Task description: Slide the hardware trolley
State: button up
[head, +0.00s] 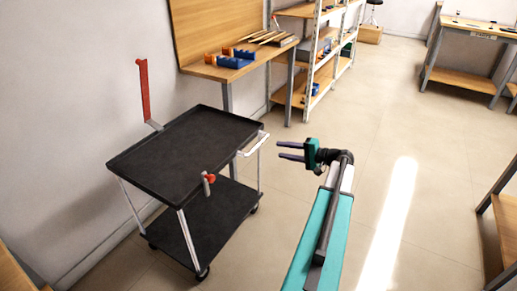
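The hardware trolley (185,150) is a black two-shelf cart with metal legs and dark casters, standing near the left wall. Its pale handle (255,144) sticks out at the right end of the top tray. The lower shelf (215,215) looks empty.
A red upright piece (143,90) shows behind the trolley, and a red-topped knob (209,179) shows at its near edge. A wooden workbench (230,72) with blue bins stands behind, beside a white shelf rack (318,60). The floor (385,130) to the right is clear.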

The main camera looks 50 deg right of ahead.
aim_at(258, 145)
jog(key=shift+s+d+r, duration=0.1)
dwell(0.3)
jog(key=b+x, duration=0.1)
jog(key=x, duration=1.3)
grip_shut()
jog(key=shift+d, duration=0.35)
jog(key=shift+s+a, duration=0.15)
jog(key=shift+a, duration=0.2)
